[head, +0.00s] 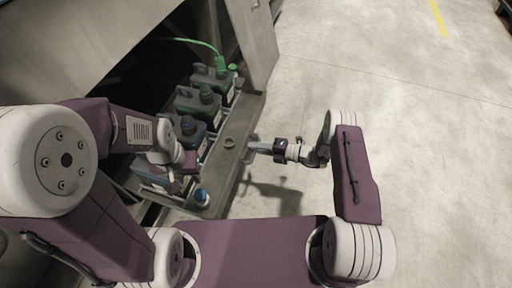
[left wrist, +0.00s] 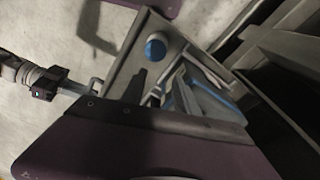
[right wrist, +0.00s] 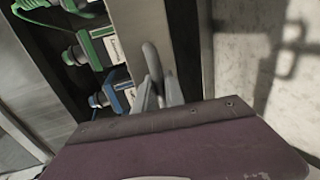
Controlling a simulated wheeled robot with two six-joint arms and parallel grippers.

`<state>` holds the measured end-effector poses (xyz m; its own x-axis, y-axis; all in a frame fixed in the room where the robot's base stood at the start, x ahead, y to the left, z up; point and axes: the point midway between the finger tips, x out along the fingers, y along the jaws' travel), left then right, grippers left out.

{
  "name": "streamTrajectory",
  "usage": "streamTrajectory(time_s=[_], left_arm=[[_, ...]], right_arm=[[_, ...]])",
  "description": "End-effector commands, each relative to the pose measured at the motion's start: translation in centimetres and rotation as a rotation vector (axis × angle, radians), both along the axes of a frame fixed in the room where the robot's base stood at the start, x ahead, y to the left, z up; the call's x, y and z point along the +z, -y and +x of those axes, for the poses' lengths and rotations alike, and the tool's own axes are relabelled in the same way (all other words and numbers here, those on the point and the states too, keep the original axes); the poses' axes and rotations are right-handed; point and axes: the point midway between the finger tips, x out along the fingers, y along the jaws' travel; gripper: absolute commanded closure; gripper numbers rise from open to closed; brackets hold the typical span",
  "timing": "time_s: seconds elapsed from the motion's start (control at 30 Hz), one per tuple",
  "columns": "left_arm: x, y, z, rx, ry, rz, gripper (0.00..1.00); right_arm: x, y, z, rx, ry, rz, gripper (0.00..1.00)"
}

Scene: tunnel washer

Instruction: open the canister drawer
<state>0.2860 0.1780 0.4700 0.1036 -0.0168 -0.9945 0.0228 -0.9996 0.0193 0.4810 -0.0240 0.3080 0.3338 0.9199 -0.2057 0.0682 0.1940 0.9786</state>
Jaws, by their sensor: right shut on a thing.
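The canister drawer has a long grey front (head: 229,160). Behind it stand several canisters in a row: green-capped ones (head: 213,77) at the far end and a blue-labelled one (head: 191,133) nearer. Their tops show from above; I cannot tell how far the drawer is out. My right gripper (head: 254,146) is shut on the drawer's handle (right wrist: 153,62) at the outer side of the front.
Grey machine panels (head: 75,45) rise over the row at the upper left. A grey upright panel (head: 246,40) stands at the far end. A green hose (head: 195,42) runs to the farthest canister. The concrete floor (head: 400,110) to the right is clear.

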Motion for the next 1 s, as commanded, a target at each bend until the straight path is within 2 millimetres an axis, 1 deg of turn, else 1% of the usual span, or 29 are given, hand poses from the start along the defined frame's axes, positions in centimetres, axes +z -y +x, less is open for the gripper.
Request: streamTrajectory(time_s=[0.1,0.13,0.17,0.43,0.5,0.57,0.7,0.8,0.9,1.0], left_arm=[[0.0,0.0,0.0,0.000,0.000,0.000,0.64],[0.0,0.0,0.0,0.000,0.000,0.000,0.64],[0.0,0.0,0.0,0.000,0.000,0.000,0.64],[0.0,0.0,0.0,0.000,0.000,0.000,0.64],[0.3,0.0,0.0,0.000,0.000,0.000,0.64],[0.9,0.0,0.0,0.000,0.000,0.000,0.64],[2.7,0.0,0.0,0.000,0.000,0.000,0.64],[3.5,0.0,0.0,0.000,0.000,0.000,0.64],[3.9,0.0,0.0,0.000,0.000,0.000,0.64],[4.1,0.0,0.0,0.000,0.000,0.000,0.64]], right_arm=[[-0.1,0.0,-0.1,0.002,-0.002,0.000,1.00],[-0.1,0.0,-0.1,0.002,-0.002,0.000,0.83],[-0.1,0.0,-0.1,0.002,-0.002,0.000,0.77],[0.0,0.0,0.0,0.000,0.000,-0.001,0.77],[0.2,0.3,-0.1,-0.001,-0.001,-0.001,0.77],[0.6,1.1,-0.3,-0.004,0.000,-0.001,0.77],[1.5,4.0,-1.3,-0.006,-0.001,0.000,0.77],[1.8,6.0,-2.1,-0.005,-0.001,0.000,0.77],[1.9,7.4,-2.6,-0.002,0.000,-0.001,0.77],[1.9,8.2,-3.0,0.000,0.000,-0.001,0.77]])
